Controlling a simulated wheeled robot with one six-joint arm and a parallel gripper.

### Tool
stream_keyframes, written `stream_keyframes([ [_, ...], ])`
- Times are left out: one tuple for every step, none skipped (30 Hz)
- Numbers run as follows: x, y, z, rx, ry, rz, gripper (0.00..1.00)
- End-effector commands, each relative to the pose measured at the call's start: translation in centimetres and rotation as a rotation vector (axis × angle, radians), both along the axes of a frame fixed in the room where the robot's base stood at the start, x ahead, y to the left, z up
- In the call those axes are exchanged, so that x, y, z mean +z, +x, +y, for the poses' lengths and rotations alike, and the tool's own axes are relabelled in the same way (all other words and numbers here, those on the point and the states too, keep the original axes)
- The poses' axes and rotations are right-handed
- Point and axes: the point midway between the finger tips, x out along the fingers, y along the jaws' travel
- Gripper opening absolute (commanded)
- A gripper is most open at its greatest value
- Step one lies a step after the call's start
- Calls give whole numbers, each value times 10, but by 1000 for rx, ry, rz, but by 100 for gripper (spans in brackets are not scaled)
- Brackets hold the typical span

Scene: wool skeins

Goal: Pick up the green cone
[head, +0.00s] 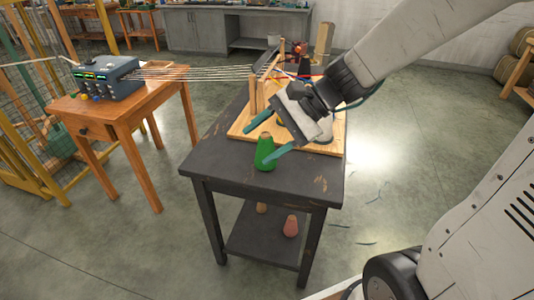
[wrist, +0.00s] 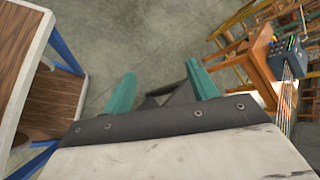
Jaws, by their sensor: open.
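The green cone (head: 265,152) stands upright near the front end of the dark table (head: 210,158) in the head view. My gripper (head: 256,144) reaches in from the upper right, with its two teal fingers apart and nothing seen between them. In the head view one fingertip overlaps the cone's right side and the other lies above and left of it; whether they touch it I cannot tell. In the wrist view my gripper (wrist: 161,69) shows open fingers with bare floor beyond, and the green cone is not visible there.
A wooden board (head: 240,127) with pegs lies behind the cone, partly hidden by my arm. A pink cone (head: 291,227) and a tan one (head: 262,208) stand on the lower shelf. Grey strands run from a control box (head: 107,78) on an orange table (head: 150,90) toward the pegs.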

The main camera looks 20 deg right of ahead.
Motion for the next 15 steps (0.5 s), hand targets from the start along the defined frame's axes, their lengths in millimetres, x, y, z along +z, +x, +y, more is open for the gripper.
stream_keyframes([
  [-11, 25, -4, -118, 83, 62, 58],
  [-16, 40, -8, -195, 134, 94, 58],
  [-24, 60, -13, -295, 200, 138, 58],
  [-31, 75, -20, -374, 247, 170, 58],
  [-39, 88, -26, -449, 290, 201, 58],
  [-49, 105, -37, -546, 346, 240, 58],
  [-58, 117, -45, -616, 384, 267, 58],
  [-66, 127, -53, -681, 419, 293, 58],
  [-78, 139, -64, -765, 461, 325, 58],
  [-86, 147, -73, -821, 488, 347, 58],
  [-94, 153, -80, -873, 514, 364, 58],
  [-103, 160, -89, -933, 543, 387, 58],
  [-109, 164, -95, -971, 561, 400, 58],
  [-114, 168, -101, -1005, 576, 411, 58],
  [-120, 171, -107, -1041, 592, 422, 58],
])
